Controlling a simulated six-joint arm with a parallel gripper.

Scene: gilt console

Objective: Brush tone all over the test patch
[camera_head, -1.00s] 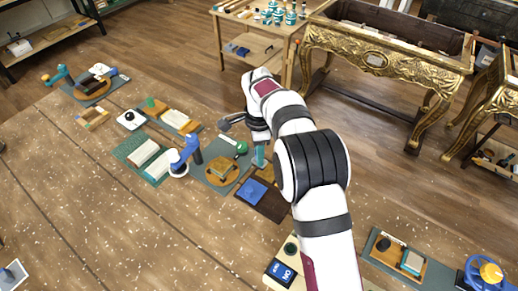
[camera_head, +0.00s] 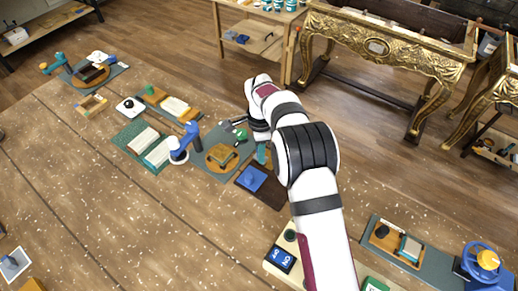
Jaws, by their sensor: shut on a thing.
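My gripper (camera_head: 261,141) is at the middle of the view, largely hidden by my own wrist. It is shut on a slim teal thing (camera_head: 261,154), apparently the brush, which points down. Its lower end is at the upper edge of a dark brown board (camera_head: 270,193); I cannot tell whether it touches. A blue block or pad (camera_head: 251,180) lies on the left part of this board. A small tan area shows beside the teal thing, partly hidden by it and my arm. I cannot tell for certain which surface is the test patch.
Left of the board, a grey mat (camera_head: 204,168) carries a round wooden base and a green knob. A blue upright device (camera_head: 189,140) and a green mat (camera_head: 126,141) are further left. An ON/OFF box (camera_head: 283,259) stands near my arm.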

